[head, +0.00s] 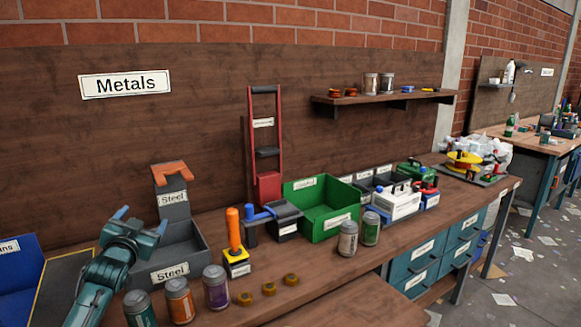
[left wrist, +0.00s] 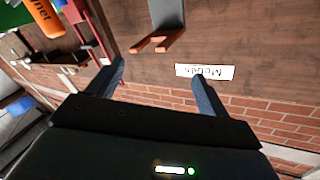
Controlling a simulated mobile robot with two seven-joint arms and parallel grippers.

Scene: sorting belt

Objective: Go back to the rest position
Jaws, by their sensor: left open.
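My left gripper (head: 141,219) is in the lower left of the head view, raised in front of the grey steel bin (head: 190,240). Its two blue fingers stand apart with nothing between them. In the left wrist view the same open fingers (left wrist: 158,73) frame only the brown back board and part of the Metals sign (left wrist: 205,71). My right gripper is in neither view.
Jars (head: 178,300) and several brass nuts (head: 266,289) stand along the front of the workbench (head: 325,265). An orange-handled tool (head: 234,232), a green bin (head: 312,208) and a red frame (head: 265,150) are further right. A blue bin (head: 22,285) is at far left.

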